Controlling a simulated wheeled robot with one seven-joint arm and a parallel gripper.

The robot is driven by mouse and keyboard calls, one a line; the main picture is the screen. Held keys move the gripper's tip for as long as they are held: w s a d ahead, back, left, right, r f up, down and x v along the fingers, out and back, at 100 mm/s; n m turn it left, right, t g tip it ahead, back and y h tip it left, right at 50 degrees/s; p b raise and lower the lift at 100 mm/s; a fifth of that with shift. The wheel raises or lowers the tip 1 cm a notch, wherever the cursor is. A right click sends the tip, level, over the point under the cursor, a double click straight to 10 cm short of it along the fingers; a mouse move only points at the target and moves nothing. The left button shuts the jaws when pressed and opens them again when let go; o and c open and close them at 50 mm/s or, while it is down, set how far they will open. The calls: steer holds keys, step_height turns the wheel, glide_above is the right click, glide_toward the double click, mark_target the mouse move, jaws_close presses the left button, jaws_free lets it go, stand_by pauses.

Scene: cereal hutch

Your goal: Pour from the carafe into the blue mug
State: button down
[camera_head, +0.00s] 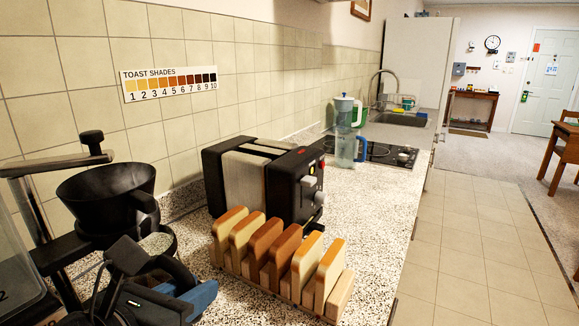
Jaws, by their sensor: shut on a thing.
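The grip itself and most of the vessel are hidden by my gripper and the dripper. A blue piece (203,298) shows at the right side of my gripper.
A rack of toast slices (285,255) stands close right of my gripper. A black and silver toaster (262,185) stands behind it. Free counter lies right of the toaster.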

steer(key=w+a+b, duration=0.1)
steer(key=a, duration=0.1)
steer(key=w+a, duration=0.1)
steer(key=shift+w+a+f+b, duration=0.1)
steer(key=shift+a+f+b, duration=0.05)
steer(key=shift+a+b, duration=0.2)
steer(key=shift+f, duration=0.6)
steer(key=shift+s+a+r, duration=0.1)
steer(key=shift+s+r, duration=0.2)
steer(key=shift+s, duration=0.1)
